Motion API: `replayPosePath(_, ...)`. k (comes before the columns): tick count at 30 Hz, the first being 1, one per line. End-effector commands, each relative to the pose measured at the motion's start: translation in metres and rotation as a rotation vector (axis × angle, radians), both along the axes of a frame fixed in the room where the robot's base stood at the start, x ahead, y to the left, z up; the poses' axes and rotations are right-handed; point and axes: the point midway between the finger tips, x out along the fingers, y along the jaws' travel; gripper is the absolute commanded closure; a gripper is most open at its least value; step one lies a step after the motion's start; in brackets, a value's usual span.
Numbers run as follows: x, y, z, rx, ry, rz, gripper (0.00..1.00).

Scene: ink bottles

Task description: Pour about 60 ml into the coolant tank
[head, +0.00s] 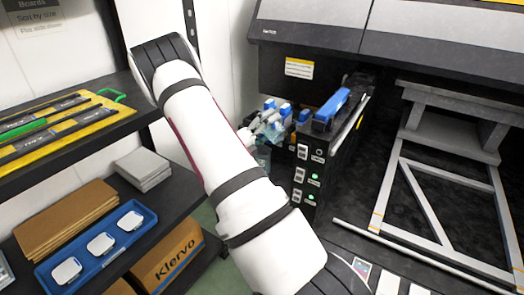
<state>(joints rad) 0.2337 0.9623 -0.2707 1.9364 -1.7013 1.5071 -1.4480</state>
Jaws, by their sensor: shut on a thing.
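My gripper (262,133) shows small and partly hidden beyond my white arm, next to the left side of a black cabinet. It is shut on a pale, translucent greenish thing (263,156), which may be a bottle; the arm hides much of it. Several blue-capped or blue-topped items (285,110) stand close behind the gripper at the cabinet's top. A longer blue thing (331,107) lies on the cabinet top to the right. I cannot make out which thing is the coolant tank, nor any liquid level or stream.
The black cabinet (310,180) has white labels and green lights on its front. A large grey machine (330,25) overhangs behind it. A metal frame (425,190) stands right.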

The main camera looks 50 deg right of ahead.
Motion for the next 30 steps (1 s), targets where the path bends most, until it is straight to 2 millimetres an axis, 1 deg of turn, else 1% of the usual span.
replayPosePath(13, -0.0024, -0.0031, 0.0018, 0.003, 0.019, 0.0, 0.49)
replayPosePath(30, -0.0085, 0.0004, 0.0036, 0.009, 0.047, 0.001, 0.49)
